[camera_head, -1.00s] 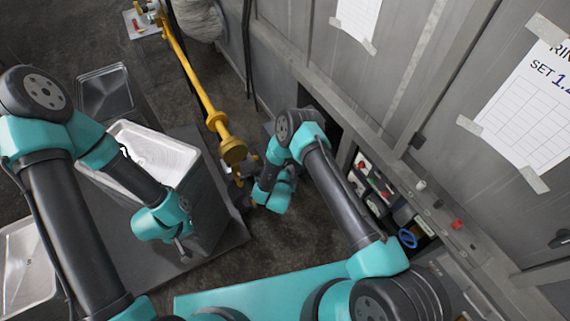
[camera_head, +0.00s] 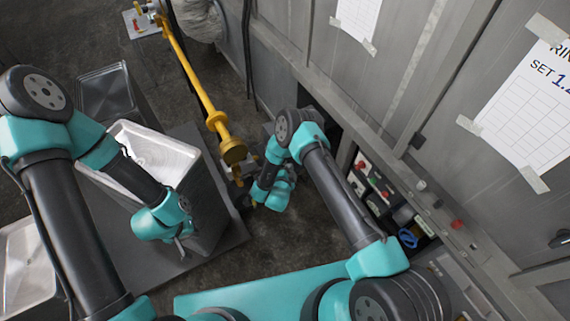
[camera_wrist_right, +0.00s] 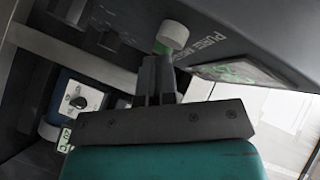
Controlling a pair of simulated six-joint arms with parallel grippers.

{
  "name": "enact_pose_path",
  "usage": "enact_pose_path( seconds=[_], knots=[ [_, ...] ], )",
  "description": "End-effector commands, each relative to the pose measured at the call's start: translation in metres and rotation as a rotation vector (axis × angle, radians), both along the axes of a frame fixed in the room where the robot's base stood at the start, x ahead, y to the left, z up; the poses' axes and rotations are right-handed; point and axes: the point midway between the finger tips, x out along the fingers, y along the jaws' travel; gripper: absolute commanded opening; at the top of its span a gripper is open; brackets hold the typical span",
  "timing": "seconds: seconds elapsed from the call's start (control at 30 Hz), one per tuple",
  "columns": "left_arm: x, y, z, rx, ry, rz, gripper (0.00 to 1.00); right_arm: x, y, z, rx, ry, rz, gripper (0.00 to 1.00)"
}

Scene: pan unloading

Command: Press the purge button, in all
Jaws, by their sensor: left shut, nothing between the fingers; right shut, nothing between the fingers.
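In the right wrist view a pale round-capped button (camera_wrist_right: 172,36) stands out from a dark grey panel (camera_wrist_right: 225,45), beside lettering that begins "PURGE". My right gripper (camera_wrist_right: 156,60) is shut and empty, its fingertips just below the button in the picture. I cannot tell whether they touch it. A bit of green shows between the fingertips and the cap. In the head view my right gripper (camera_head: 246,201) is small and partly hidden near the lower end of the yellow pole. My left gripper (camera_head: 184,246) is shut and empty beside the grey bin at left.
The yellow pole (camera_head: 190,75) slants down near my right wrist. A white-lined grey bin (camera_head: 208,215) stands by my left forearm. Grey cabinets line the right, with a red knob (camera_head: 457,224) and a pale knob (camera_head: 420,185). A dial (camera_wrist_right: 78,102) shows in the right wrist view.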

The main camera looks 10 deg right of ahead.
Motion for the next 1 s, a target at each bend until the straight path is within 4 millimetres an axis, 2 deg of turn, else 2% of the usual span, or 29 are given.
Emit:
enact_pose_path(
  seconds=[1.0],
  knots=[
    [0.0, 0.0, 0.0, 0.0, 0.0, 0.0, 0.0, 0.0069, 0.0023, -0.0001, 0.001, 0.0, 0.0, 0.0]
  ],
)
